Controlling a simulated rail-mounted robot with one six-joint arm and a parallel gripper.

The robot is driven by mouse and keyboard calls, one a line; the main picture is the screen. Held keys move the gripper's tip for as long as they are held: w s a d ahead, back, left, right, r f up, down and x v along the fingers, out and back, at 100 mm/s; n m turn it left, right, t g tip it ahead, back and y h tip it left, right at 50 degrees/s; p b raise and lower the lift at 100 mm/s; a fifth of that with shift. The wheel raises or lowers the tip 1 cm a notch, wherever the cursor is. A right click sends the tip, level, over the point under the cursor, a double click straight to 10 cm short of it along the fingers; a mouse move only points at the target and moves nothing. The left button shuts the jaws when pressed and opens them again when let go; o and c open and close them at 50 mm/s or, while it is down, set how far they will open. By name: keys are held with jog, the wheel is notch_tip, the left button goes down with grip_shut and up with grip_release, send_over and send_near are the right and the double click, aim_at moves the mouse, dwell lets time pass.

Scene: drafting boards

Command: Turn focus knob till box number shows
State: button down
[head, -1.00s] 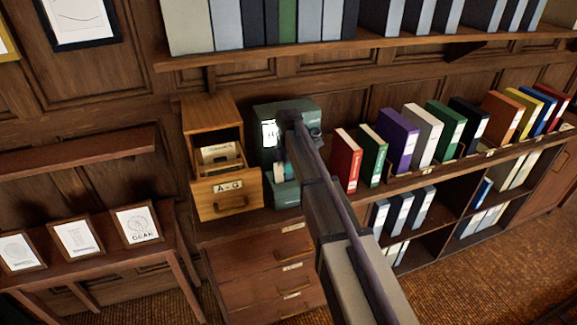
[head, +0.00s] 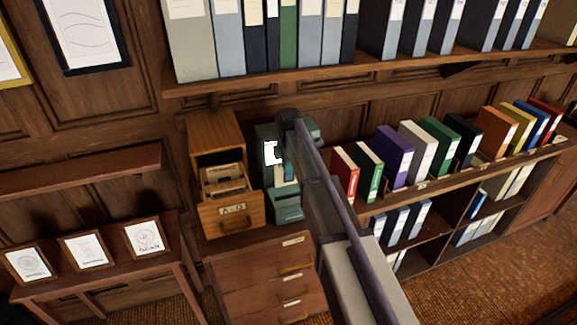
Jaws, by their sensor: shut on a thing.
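The green reader (head: 264,135) stands on the wooden drawer cabinet, to the right of the open card box. Its small screen (head: 269,153) glows white; a dark shape cuts into its right edge, and I cannot read a number on it. My arm reaches up from the bottom right, and my gripper (head: 289,118) is at the reader, in front of its upper part. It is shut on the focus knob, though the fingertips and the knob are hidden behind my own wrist. A pale and teal piece (head: 279,174) shows below the screen.
The card box (head: 230,214) with its drawer pulled out stands close on the left. Upright books (head: 395,150) line the low shelf on the right. A binder shelf (head: 400,68) hangs above. Framed drawings (head: 147,237) stand on the left table.

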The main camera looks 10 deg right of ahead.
aim_at(290, 182)
notch_tip(290, 182, up, 5)
jog(key=p, duration=0.4)
jog(key=shift+f, duration=0.15)
jog(key=f+b, duration=0.3)
jog(key=s+f+b, duration=0.1)
jog(key=f+b, duration=0.7)
jog(key=shift+s+d, duration=0.1)
jog(key=shift+s, duration=0.25)
jog(key=shift+f+b, duration=0.8)
jog(key=shift+b, duration=0.05)
jog(key=c, duration=1.2)
grip_release()
jog(key=shift+r, duration=0.15)
notch_tip(290, 182, up, 11)
jog(key=p, duration=1.1)
jog(key=shift+f, duration=0.2)
